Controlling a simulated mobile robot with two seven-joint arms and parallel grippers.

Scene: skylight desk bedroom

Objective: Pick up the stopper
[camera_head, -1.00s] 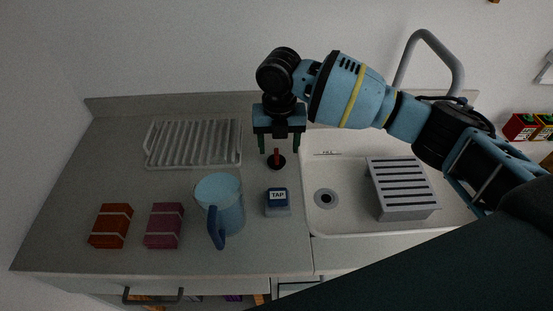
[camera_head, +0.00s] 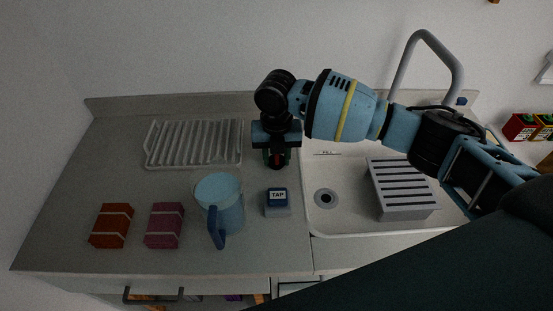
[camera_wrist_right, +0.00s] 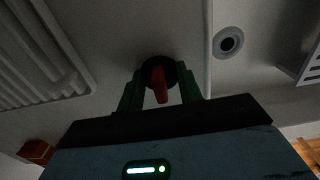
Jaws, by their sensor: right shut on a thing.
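The stopper (camera_head: 277,161) is a dark disc with a red upright grip, standing on the grey counter just left of the sink. It also shows in the right wrist view (camera_wrist_right: 159,83), between the fingers. My right gripper (camera_head: 276,154) points down over it, and its green fingers are shut on the stopper's red grip. The fingers show from behind in the right wrist view (camera_wrist_right: 160,92). The stopper looks to be at counter level; I cannot tell whether it touches the counter. My left gripper is not in view.
The sink (camera_head: 345,218) with its drain (camera_head: 326,198) and a slatted grey box (camera_head: 402,189) lies to the right. A blue jug (camera_head: 220,204), a TAP block (camera_head: 277,203), a drying rack (camera_head: 194,144), an orange box (camera_head: 112,226) and a magenta box (camera_head: 165,225) stand on the counter.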

